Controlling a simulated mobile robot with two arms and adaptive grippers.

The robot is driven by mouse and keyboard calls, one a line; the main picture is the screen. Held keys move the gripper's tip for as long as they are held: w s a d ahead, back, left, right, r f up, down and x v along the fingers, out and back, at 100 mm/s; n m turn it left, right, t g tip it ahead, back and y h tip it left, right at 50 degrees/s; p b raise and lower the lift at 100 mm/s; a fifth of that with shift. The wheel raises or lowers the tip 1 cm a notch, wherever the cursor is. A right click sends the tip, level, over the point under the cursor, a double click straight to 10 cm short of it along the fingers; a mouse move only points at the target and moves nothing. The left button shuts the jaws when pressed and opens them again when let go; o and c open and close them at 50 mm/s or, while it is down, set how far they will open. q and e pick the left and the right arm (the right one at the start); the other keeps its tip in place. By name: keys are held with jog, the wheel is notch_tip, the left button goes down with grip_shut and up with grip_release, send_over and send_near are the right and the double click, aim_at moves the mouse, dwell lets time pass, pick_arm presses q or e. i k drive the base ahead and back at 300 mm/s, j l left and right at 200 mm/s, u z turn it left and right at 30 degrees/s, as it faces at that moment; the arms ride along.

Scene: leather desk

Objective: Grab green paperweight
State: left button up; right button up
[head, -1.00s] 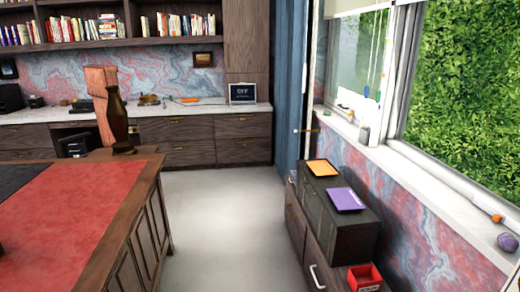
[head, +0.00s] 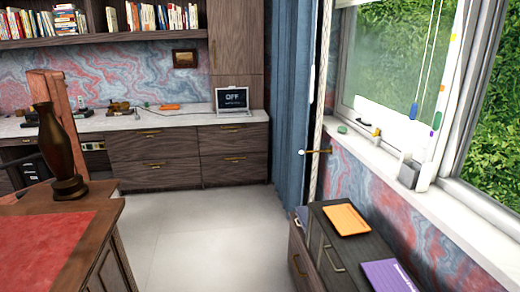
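A small green object (head: 342,128) sits on the white windowsill (head: 440,203) at its far end, near the curtain. It may be the green paperweight, but it is too small to tell. Neither of my grippers is in view.
A desk with a red leather top (head: 40,245) and a dark vase (head: 60,150) stands at left. A dark cabinet with an orange tray (head: 345,219) and a purple item (head: 389,276) stands under the window. A laptop (head: 232,101) is on the back counter. The floor (head: 200,240) between is clear.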

aim_at(342, 130)
jog(key=i+z, duration=0.15)
jog(key=i, duration=0.45)
jog(key=i+j+z, duration=0.15)
jog(key=i, duration=0.45)
jog(key=i+j+z, duration=0.15)
jog(key=i, duration=0.45)
jog(key=i+j+z, duration=0.15)
jog(key=i+z, duration=0.25)
jog(key=i+j+z, duration=0.15)
jog(key=z, duration=0.25)
jog(key=i+j+z, duration=0.2)
jog(key=j+z, duration=0.2)
jog(key=i+j+z, duration=0.2)
jog(key=j+z, duration=0.2)
jog(key=i+j+z, duration=0.1)
jog(key=j+z, duration=0.35)
